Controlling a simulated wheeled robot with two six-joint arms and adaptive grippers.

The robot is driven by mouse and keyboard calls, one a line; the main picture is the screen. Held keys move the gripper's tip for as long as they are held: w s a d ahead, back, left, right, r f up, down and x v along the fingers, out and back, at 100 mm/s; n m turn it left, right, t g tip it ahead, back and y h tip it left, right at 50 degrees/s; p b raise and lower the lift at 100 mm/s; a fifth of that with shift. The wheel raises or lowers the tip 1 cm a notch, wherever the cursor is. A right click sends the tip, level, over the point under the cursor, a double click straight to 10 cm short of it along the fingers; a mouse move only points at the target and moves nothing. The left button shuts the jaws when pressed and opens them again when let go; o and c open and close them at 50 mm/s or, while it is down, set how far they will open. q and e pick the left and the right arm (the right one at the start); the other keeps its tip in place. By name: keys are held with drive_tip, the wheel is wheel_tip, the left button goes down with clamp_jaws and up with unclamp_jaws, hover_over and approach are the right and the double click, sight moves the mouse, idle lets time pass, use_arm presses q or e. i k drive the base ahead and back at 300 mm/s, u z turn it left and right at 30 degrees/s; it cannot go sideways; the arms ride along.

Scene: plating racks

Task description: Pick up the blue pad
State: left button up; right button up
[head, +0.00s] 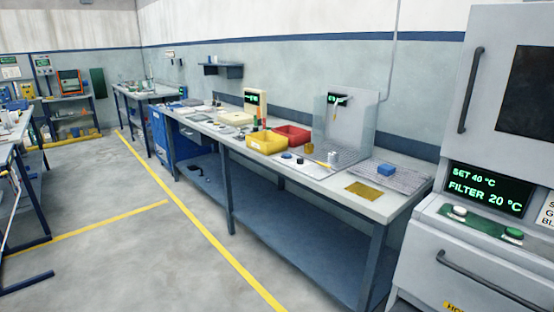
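A small blue block (385,169), which looks like the blue pad, sits on a grey mesh rack (405,181) near the right end of the long workbench (335,188). It is small in the view, and its exact shape is hard to tell. Neither of my grippers is in view.
A yellow-brown mat (364,191) lies in front of the rack. Left of it are a tray with small items, a red bin (293,135) and a yellow bin (267,142). A grey machine (480,225) stands right of the bench. The floor (150,240) before the bench is clear.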

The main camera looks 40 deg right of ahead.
sight(387, 171)
drive_tip(key=z, duration=0.2)
drive_tip(key=i, duration=1.25)
drive_tip(key=z, duration=0.85)
drive_tip(key=i, duration=0.9)
drive_tip(key=z, duration=1.55)
drive_tip(key=i, duration=0.8)
drive_tip(key=z, duration=0.7)
